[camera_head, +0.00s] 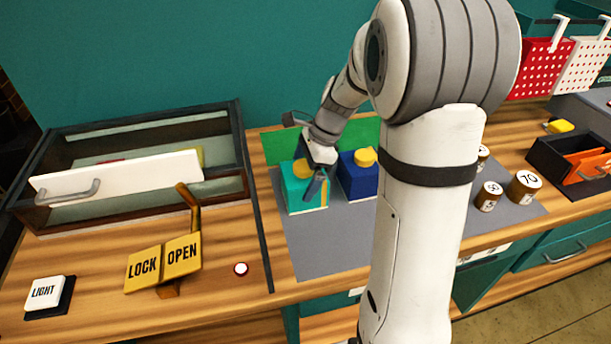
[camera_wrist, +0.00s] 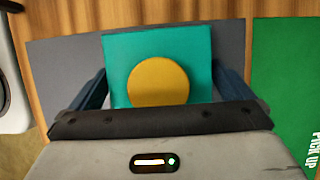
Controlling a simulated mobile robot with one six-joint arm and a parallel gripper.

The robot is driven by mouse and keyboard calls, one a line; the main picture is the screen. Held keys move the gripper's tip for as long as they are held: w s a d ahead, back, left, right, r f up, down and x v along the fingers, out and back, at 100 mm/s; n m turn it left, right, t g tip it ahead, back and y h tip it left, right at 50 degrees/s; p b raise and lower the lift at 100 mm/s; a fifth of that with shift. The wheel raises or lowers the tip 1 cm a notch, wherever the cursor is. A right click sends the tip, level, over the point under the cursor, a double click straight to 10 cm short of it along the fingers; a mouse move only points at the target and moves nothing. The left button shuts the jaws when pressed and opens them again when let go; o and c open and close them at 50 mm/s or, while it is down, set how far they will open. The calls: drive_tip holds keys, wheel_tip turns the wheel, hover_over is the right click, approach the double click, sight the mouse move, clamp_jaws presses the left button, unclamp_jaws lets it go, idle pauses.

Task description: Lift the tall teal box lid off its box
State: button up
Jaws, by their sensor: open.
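The teal box (camera_head: 306,190) stands on a grey mat, and its teal lid (camera_wrist: 125,60) carries a round yellow knob (camera_wrist: 158,82). In the head view the knob (camera_head: 303,168) shows partly behind my gripper (camera_head: 318,180). My gripper is right at the box, with its fingers apart. In the wrist view the open fingers of my gripper (camera_wrist: 163,85) lie on the left and right of the lid, with the knob between them. I cannot tell whether the fingers touch the box sides.
A blue box (camera_head: 358,178) with a yellow knob stands close to the right. A green panel (camera_head: 278,146) is behind. Labelled weights (camera_head: 488,195) stand further right on the mat (camera_head: 320,250). A LOCK/OPEN lever sign (camera_head: 163,262) and a glass-topped case (camera_head: 60,162) are to the left.

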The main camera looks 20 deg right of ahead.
drive_tip(key=shift+a+f, duration=0.1)
drive_tip(key=shift+f, duration=0.1)
drive_tip(key=shift+c, duration=0.6)
drive_tip(key=c, duration=0.6)
drive_tip(key=shift+r, duration=0.1)
wheel_tip(320, 180, up, 10)
drive_tip(key=shift+f, duration=0.1)
